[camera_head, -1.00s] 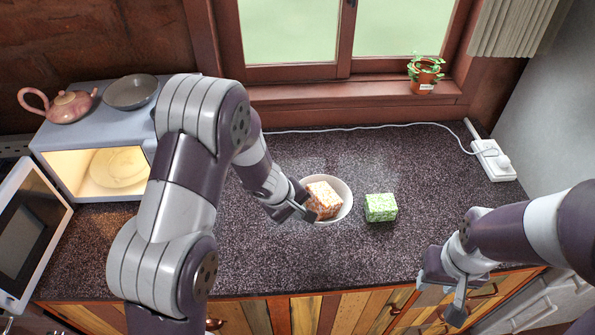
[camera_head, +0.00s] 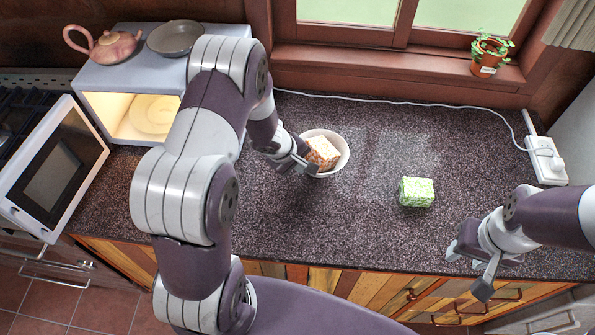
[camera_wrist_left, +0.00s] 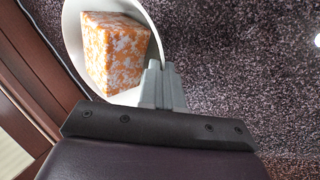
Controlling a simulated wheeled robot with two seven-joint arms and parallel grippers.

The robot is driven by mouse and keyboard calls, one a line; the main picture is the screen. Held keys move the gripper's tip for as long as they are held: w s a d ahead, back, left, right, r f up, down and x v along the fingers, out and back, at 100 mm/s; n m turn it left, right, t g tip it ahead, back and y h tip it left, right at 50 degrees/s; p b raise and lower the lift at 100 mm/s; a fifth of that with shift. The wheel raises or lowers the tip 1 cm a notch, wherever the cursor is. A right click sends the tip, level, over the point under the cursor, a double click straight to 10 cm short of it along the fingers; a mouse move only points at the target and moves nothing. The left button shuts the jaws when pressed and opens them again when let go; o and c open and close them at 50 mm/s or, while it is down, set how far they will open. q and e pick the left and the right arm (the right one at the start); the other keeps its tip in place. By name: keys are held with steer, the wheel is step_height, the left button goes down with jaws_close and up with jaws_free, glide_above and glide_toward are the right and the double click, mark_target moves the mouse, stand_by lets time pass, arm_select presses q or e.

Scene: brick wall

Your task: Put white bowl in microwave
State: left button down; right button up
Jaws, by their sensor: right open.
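The white bowl (camera_head: 341,143) holds an orange-and-white speckled block (camera_head: 322,153) and is raised over the dark counter. My left gripper (camera_head: 307,167) is shut on the bowl's near rim; the wrist view shows both fingers (camera_wrist_left: 162,75) pinching the bowl wall (camera_wrist_left: 73,40) beside the block (camera_wrist_left: 115,55). The microwave (camera_head: 105,82) stands at the back left, lit inside, with a pale round plate (camera_head: 153,114) in it. Its door (camera_head: 55,170) is swung wide open to the left. My left arm hides the microwave's right side. My right gripper (camera_head: 468,270) is open and empty near the counter's front right edge.
A green speckled block (camera_head: 417,192) sits on the counter right of the bowl. A white cord runs along the back to a power strip (camera_head: 546,158). The counter's middle is clear.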

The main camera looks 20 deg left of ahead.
arm_select(q)
steer(key=f, duration=0.1)
steer(key=f+b, duration=0.1)
steer(key=f, duration=0.1)
steer(key=shift+w+a+f, duration=0.1)
steer(key=shift+a+f, duration=0.15)
steer(key=shift+a, duration=0.15)
steer(key=shift+f, duration=0.4)
steer(key=shift+f, duration=0.15)
steer(key=c, duration=1.4)
jaws_free()
steer(key=shift+o, duration=0.3)
